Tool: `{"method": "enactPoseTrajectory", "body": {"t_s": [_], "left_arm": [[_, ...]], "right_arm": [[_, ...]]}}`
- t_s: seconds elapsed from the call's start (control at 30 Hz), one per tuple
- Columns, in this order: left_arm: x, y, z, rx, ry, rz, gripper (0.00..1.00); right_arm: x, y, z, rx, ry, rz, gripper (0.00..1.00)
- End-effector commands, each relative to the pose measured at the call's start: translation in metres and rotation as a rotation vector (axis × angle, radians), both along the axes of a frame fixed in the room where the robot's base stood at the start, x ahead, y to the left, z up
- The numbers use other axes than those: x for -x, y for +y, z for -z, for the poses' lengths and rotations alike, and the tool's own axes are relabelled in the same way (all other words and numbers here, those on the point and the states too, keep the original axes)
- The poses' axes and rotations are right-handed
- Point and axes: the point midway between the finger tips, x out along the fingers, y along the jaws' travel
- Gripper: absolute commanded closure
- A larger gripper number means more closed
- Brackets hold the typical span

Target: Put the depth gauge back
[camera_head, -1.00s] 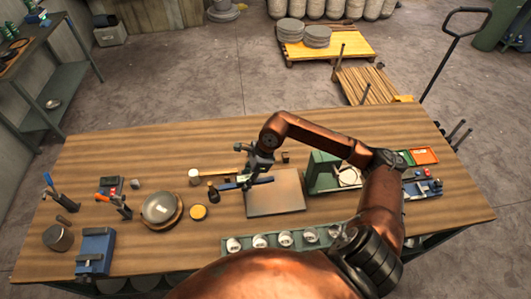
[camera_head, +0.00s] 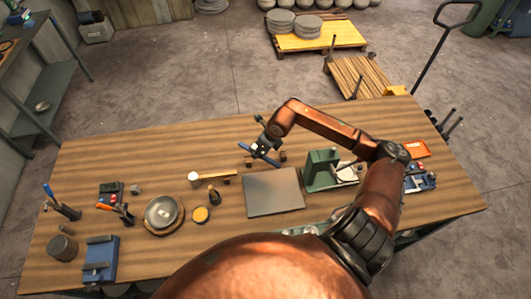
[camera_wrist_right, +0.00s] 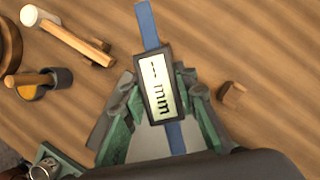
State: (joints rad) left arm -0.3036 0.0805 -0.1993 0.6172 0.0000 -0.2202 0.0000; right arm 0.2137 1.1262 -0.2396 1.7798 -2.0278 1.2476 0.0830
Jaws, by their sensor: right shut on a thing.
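The depth gauge is a blue bar with a dark-framed display reading "-- mm"; it shows in the right wrist view (camera_wrist_right: 157,84) and in the head view (camera_head: 264,153). My right gripper (camera_head: 267,143) is shut on the gauge around its display. The blue bar sticks out on both sides of the fingers. In the head view the gauge is beyond the grey plate, close to two small wooden blocks (camera_head: 283,157) (camera_head: 248,162). One block also shows right of the gripper in the wrist view (camera_wrist_right: 233,95). I cannot tell whether the gauge touches them. My left gripper is not in view.
A white-headed mallet (camera_head: 195,177) lies left of the blocks. The grey plate (camera_head: 273,193) lies nearer me, with a green machine (camera_head: 321,169) to its right. The table beyond the blocks is clear.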

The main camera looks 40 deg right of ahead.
Motion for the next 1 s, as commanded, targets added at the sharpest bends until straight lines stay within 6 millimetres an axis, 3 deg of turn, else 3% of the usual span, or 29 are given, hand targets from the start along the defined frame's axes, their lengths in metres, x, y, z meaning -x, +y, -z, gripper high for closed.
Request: {"method": "enactPoseTrajectory", "body": {"t_s": [0.03,0.2,0.33,0.77,1.0], "left_arm": [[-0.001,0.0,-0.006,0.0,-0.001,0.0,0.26],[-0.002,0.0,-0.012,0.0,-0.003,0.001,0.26],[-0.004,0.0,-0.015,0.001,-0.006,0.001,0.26],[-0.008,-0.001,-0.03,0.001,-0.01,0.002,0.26],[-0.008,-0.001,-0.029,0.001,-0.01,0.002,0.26]], "right_arm": [[-0.003,-0.012,0.004,-0.003,0.003,0.006,1.0],[-0.011,-0.033,0.037,-0.004,0.002,0.003,1.0],[-0.016,-0.044,0.051,-0.003,-0.001,-0.001,1.0],[-0.019,-0.052,0.09,-0.002,-0.002,-0.005,1.0],[-0.019,-0.052,0.093,0.0,-0.002,-0.006,1.0]]}}
